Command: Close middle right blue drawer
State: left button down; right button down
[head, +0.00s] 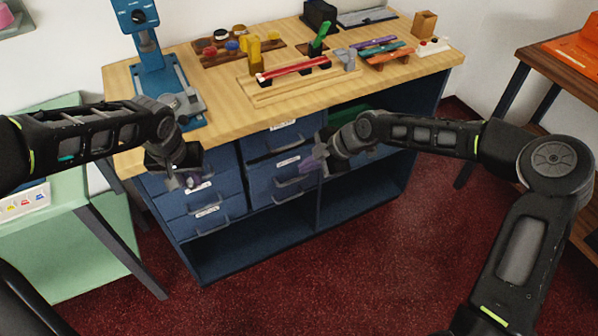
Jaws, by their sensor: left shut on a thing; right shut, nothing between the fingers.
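The blue cabinet has two columns of drawers under its wooden top. The middle right blue drawer (275,181) is in the right column, with a pale label and grey handle; it seems to stand slightly forward, but I cannot tell how far. The upper right drawer (270,147) is above it. My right gripper (318,158) is shut and empty, close to the right end of these drawers; contact is unclear. My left gripper (190,182) is in front of the left drawers, shut on what looks like a drawer handle, mostly hidden by the gripper.
The wooden top (225,110) carries a blue press (155,70), a red bar on a wooden stand (295,70) and several small items. An open shelf bay is at the right. A green table (85,250) stands left and a brown table (560,72) right. Red carpet lies in front.

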jog(key=shift+v, duration=1.8)
